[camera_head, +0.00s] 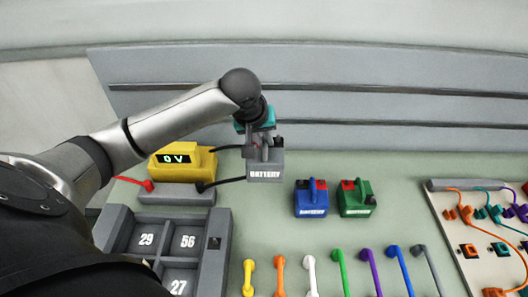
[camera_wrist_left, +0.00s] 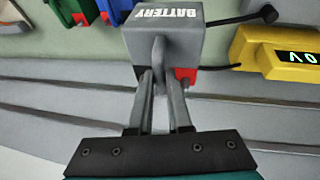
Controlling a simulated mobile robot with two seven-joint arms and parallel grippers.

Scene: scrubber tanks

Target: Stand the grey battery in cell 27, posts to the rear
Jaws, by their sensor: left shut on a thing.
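The grey battery (camera_head: 265,171) is in my left gripper (camera_head: 262,141), at the back of the bench beside the yellow meter. In the left wrist view, the left gripper (camera_wrist_left: 160,85) is shut on the handle of the grey battery (camera_wrist_left: 165,40), and a red post shows beside the fingers. The battery's label faces the head camera. Whether its base touches the bench is unclear. Cell 27 (camera_head: 178,287) is in the grey cell tray (camera_head: 222,232) at the lower left, cut by the frame edge and partly hidden by my arm. My right gripper is not in view.
The yellow meter (camera_head: 196,163) reads 0 V; its dark leads pass close to the grey battery. A blue battery (camera_head: 311,205) and a green battery (camera_head: 355,205) stand to the right. Several coloured handled tools (camera_head: 310,265) line the front. A cable panel (camera_head: 450,235) is at far right.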

